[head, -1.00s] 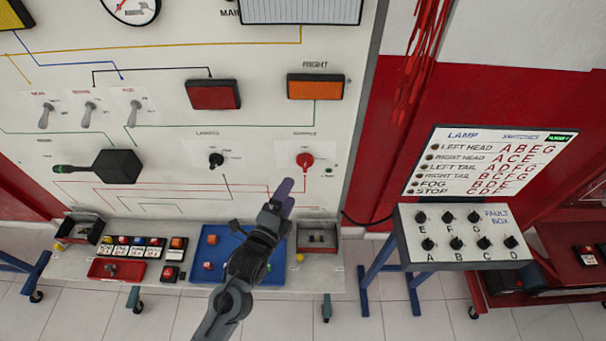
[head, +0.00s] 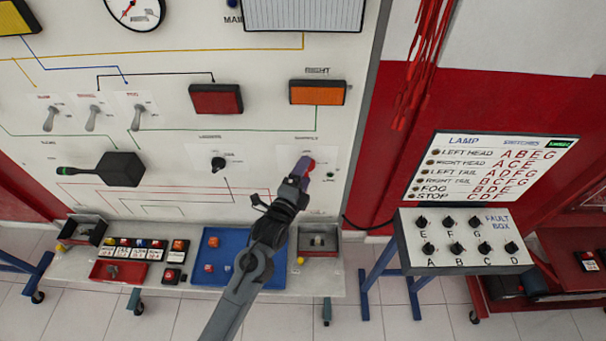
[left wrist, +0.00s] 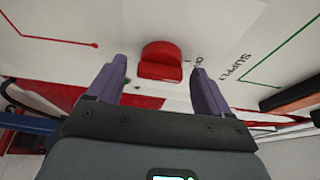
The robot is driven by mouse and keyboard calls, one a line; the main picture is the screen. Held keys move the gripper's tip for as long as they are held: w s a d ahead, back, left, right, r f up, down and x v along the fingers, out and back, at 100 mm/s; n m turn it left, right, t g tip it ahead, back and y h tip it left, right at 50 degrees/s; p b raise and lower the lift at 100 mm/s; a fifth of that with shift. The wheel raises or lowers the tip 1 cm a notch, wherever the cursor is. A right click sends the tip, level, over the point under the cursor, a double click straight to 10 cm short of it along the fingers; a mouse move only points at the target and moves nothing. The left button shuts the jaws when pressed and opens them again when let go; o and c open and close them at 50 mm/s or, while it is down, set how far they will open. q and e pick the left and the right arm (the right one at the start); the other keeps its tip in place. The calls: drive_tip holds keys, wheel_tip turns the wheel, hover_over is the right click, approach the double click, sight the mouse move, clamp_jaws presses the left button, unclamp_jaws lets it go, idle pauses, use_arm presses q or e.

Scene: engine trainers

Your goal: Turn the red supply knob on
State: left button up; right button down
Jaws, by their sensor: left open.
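The red supply knob (head: 309,164) is on the white panel at the right, below the orange RIGHT lamp, and is partly hidden behind my left gripper (head: 301,166) in the head view. In the left wrist view the red knob (left wrist: 160,62) shows between the two purple fingers of my left gripper (left wrist: 158,84). The fingers are open, one on each side of the knob, with a visible gap to it on both sides. Whether they touch the panel I cannot tell. The SUPPLY label shows to the knob's right. My right gripper is not in view.
A black lamps knob (head: 218,163) and several toggle switches sit to the left on the panel. A blue tray (head: 230,276) and a grey-rimmed box (head: 319,252) stand on the shelf below. A fault box (head: 464,262) is at the right.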

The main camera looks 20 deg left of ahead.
use_arm(q)
drive_tip(key=c, duration=1)
drive_tip(key=m+g+y+p, duration=0.1)
drive_tip(key=m+p, duration=0.3)
drive_tip(key=p, duration=0.3)
drive_tip(key=m+g+y+p, duration=0.2)
drive_tip(key=m+p, duration=0.3)
drive_tip(key=p, duration=0.2)
drive_tip(key=m+g+y+p, duration=0.2)
drive_tip(key=m+p, duration=0.2)
drive_tip(key=p, duration=0.4)
drive_tip(key=shift+w+d+r, duration=0.15)
drive_tip(key=shift+d+r, duration=0.2)
drive_tip(key=shift+r, duration=0.05)
drive_tip(key=shift+c, duration=0.2)
drive_tip(key=shift+m, duration=0.3)
drive_tip(key=o, duration=1)
drive_tip(key=shift+o, duration=0.2)
drive_tip(key=shift+d, duration=0.1)
